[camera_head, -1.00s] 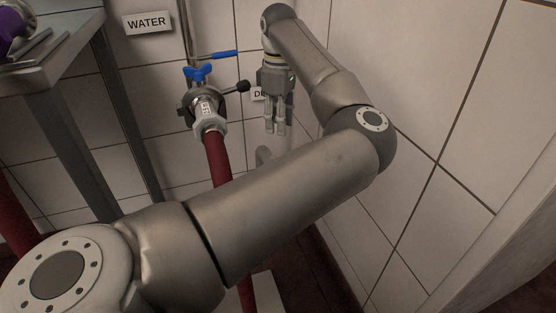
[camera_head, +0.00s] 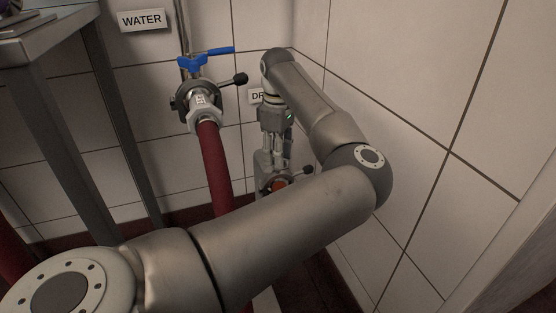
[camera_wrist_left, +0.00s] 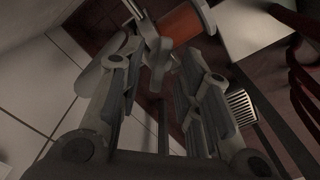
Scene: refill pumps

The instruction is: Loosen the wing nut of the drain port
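The drain port (camera_head: 279,185) shows in the head view as a grey clamped fitting with an orange-red part, low by the wall and partly hidden by my left forearm. A dark-knobbed lever (camera_head: 308,170) sticks out at its right. My left gripper (camera_head: 276,163) points down at the port. In the left wrist view the orange part (camera_wrist_left: 183,23) is at the top. A grey metal piece, apparently the wing nut (camera_wrist_left: 158,52), shows between the spread fingertips of my left gripper (camera_wrist_left: 158,66). The fingers look open, with gaps beside it; contact is unclear. My right gripper is not in view.
A water valve with a blue handle (camera_head: 193,65) and a red hose (camera_head: 213,165) stand left of the port. The tiled wall (camera_head: 410,110) is close on the right. A metal table (camera_head: 40,38) stands at the left.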

